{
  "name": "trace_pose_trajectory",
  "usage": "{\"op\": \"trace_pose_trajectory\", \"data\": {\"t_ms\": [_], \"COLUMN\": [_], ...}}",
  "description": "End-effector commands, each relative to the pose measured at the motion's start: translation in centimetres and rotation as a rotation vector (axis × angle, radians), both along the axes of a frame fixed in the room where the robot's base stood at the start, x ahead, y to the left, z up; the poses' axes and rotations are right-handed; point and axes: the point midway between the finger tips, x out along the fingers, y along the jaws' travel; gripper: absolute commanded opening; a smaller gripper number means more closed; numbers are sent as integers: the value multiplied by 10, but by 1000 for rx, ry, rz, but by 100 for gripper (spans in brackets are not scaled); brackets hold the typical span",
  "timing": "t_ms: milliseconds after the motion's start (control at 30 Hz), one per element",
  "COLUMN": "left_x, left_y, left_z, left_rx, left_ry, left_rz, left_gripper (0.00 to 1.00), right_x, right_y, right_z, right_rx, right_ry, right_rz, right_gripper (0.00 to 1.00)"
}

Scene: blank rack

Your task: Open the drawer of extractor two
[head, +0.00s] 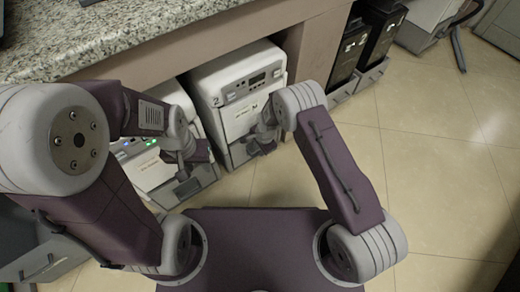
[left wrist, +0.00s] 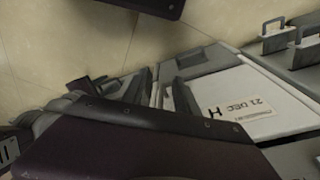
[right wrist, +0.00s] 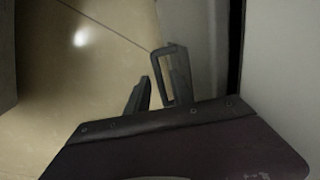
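Extractor two (head: 236,84) is a white box marked 2, with a dark display, in the bay under the counter. Its front is upright and partly hidden by my right gripper. My right gripper (head: 263,142) is at the lower right of that front. In the right wrist view my right gripper (right wrist: 160,92) has its fingers apart, and a dark rectangular loop handle (right wrist: 166,76) stands between them, nearer the right finger. I cannot tell whether they touch. My left gripper (head: 190,152) is open and empty in front of the neighbouring extractor; its fingers (left wrist: 162,92) stand apart in the left wrist view.
A labelled white panel (left wrist: 225,105) shows in the left wrist view. A granite counter (head: 110,30) runs above. Dark units (head: 350,50) stand at right. The tiled floor (head: 440,120) is clear at right.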

Motion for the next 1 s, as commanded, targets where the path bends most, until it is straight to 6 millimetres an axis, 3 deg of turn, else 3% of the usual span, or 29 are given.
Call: {"op": "trace_pose_trajectory", "data": {"t_ms": [33, 67, 100, 1000], "left_x": [0, 0, 0, 0], "left_y": [0, 0, 0, 0], "left_z": [0, 0, 0, 0], "left_rx": [0, 0, 0, 0], "left_ry": [0, 0, 0, 0], "left_rz": [0, 0, 0, 0], "left_gripper": [36, 36, 36, 36], "right_x": [0, 0, 0, 0], "right_y": [0, 0, 0, 0], "right_z": [0, 0, 0, 0], "right_rx": [0, 0, 0, 0], "right_ry": [0, 0, 0, 0], "right_rz": [0, 0, 0, 0], "right_gripper": [10, 2, 0, 0]}}
